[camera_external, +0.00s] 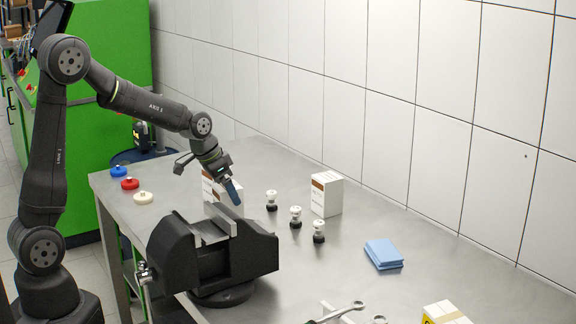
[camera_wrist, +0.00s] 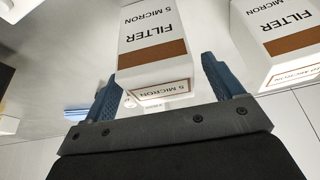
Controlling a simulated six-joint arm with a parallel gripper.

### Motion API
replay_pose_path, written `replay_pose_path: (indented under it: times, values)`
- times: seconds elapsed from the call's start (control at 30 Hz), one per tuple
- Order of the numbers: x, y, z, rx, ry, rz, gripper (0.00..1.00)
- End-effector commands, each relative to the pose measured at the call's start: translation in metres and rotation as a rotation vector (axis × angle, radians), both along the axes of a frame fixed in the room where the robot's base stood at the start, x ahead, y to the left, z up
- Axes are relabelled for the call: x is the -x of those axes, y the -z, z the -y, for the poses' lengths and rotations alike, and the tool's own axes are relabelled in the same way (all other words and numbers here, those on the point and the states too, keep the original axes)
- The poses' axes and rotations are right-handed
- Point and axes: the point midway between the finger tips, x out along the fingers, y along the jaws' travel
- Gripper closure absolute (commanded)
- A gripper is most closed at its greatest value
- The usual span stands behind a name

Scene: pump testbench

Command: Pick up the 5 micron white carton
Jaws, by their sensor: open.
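The 5 micron white carton (camera_wrist: 155,20) has a brown band and reads "FILTER 5 MICRON", upside down in the wrist view. My gripper (camera_wrist: 158,68) is open, with one blue finger toward each side of this carton's near end; I cannot tell whether the carton is between the fingers in depth. In the external view my gripper (camera_external: 234,192) points down just in front of a white carton (camera_external: 211,187), which it partly hides.
A black vise (camera_external: 220,255) stands just in front of my gripper. Several small black-and-white fittings (camera_external: 295,217) and another white carton (camera_external: 326,195) are to the right. A blue folded cloth (camera_external: 383,254), wrenches (camera_external: 345,312) and a yellow-marked box (camera_external: 445,313) lie farther right.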

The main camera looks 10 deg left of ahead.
Motion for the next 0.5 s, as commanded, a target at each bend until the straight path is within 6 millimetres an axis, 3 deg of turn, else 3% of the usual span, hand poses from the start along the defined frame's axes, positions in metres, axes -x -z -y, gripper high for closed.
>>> replay_pose_path:
  times: [0.2, 0.47, 0.5]
  values:
    - [-0.006, 0.022, 0.007, -0.001, 0.001, 0.0, 0.15]
    - [-0.006, 0.023, 0.008, 0.0, 0.001, 0.002, 0.15]
    - [-0.006, 0.023, 0.008, 0.0, 0.001, 0.002, 0.22]
